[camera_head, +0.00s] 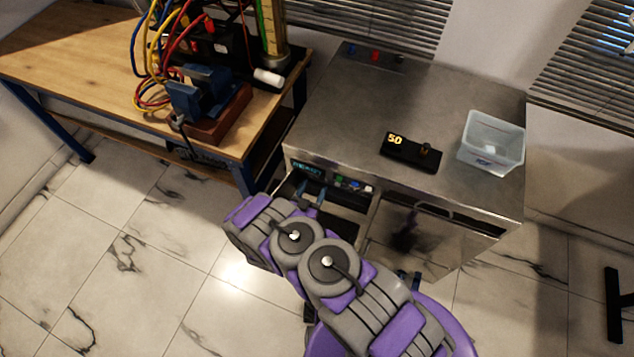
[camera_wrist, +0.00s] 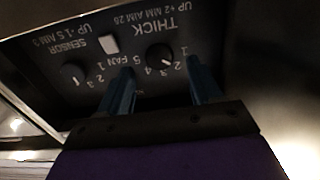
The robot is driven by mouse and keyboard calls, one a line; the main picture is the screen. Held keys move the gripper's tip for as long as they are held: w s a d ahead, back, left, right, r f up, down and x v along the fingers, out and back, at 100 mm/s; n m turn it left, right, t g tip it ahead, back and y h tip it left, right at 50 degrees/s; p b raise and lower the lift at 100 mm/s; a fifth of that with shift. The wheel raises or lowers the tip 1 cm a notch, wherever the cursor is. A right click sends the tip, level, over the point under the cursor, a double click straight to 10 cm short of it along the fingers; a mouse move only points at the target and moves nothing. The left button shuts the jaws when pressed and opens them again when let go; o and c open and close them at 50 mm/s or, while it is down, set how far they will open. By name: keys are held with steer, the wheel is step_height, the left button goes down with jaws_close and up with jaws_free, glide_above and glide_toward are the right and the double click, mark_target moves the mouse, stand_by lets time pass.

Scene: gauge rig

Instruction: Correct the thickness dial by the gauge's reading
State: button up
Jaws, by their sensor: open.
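The thickness dial (camera_wrist: 158,53) is a dark round knob on a black panel, under the upside-down label "THICK" in the wrist view. Numbers ring it, and a small pale mark shows near the 3 and 4. My gripper (camera_wrist: 160,66) is open, with one blue finger on each side of the dial's lower area; I cannot tell whether they touch it. In the head view my gripper (camera_head: 311,190) reaches to the front of the metal cabinet. The gauge (camera_head: 411,153) is a black box on the cabinet top, its yellow display reading "50".
A second knob (camera_wrist: 73,74) and a pale switch (camera_wrist: 109,44) share the panel. On the metal cabinet (camera_head: 330,115) stands a clear bin (camera_head: 492,142). A wooden bench (camera_head: 75,65) at left carries a blue vise (camera_head: 205,95) and coloured cables. The tiled floor at left is clear.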

mark_target(319, 178)
steer(key=shift+b+x, duration=0.4)
steer(key=shift+x, duration=1.65)
steer(key=c, duration=1)
steer(key=m+p, duration=0.1)
steer(key=p, duration=0.2)
steer(key=shift+r, duration=0.3)
steer(key=shift+c, duration=0.2)
steer(key=shift+f+m+p, duration=0.15)
steer(key=shift+m+p, duration=0.55)
steer(key=shift+p, duration=0.45)
steer(key=shift+f, duration=0.1)
steer(key=o, duration=1)
steer(key=shift+o, duration=0.2)
steer(key=shift+s, duration=0.1)
